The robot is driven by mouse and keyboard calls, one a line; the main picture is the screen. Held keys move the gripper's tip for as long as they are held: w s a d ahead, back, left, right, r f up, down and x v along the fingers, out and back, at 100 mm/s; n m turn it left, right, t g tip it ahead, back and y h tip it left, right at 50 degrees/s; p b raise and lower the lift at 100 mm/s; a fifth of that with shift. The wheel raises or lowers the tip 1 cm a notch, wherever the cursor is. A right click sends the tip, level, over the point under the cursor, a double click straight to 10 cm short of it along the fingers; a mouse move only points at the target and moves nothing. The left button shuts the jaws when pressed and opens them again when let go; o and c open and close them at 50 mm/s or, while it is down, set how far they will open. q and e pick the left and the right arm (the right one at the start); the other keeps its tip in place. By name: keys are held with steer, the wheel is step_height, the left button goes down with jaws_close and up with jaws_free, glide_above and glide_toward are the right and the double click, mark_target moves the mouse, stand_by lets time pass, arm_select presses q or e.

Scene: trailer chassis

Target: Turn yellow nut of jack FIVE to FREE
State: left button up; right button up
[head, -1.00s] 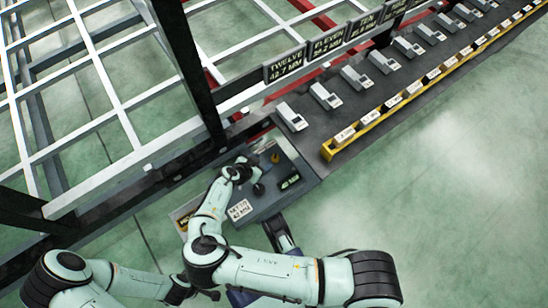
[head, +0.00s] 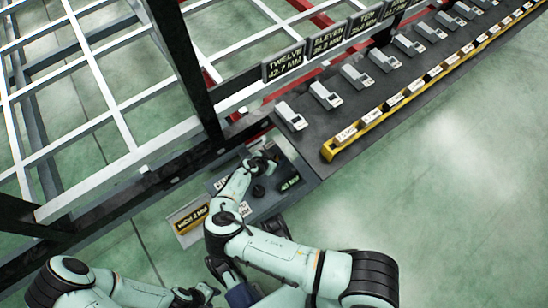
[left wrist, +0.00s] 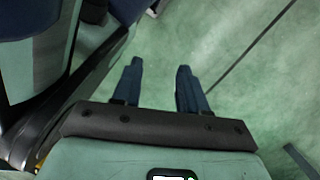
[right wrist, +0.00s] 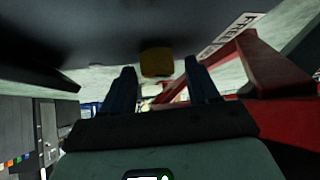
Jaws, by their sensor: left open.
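A small yellow nut (right wrist: 157,62) shows in the right wrist view, under a dark surface, beyond and between my right fingertips. My right gripper (right wrist: 160,72) is open, with a visible gap on each side of the nut. A white label reading FREE (right wrist: 232,36) is to the right of the nut. In the head view my right gripper (head: 265,165) is over the dark panel at the near end of the jack row, its fingers hard to make out. My left gripper (left wrist: 157,75) is open and empty above the green floor. I cannot pick out a plate reading FIVE.
Red beams (right wrist: 265,70) stand close on the right in the right wrist view. In the head view, plates such as TWELVE (head: 285,63) and several grey blocks (head: 291,116) line the dark rail. A yellow rack (head: 328,153) runs alongside. Floor at the right is clear.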

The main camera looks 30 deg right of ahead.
steer(key=c, duration=0.9)
arm_select(q)
steer(key=shift+w, duration=0.1)
arm_select(e)
steer(key=shift+r, duration=0.1)
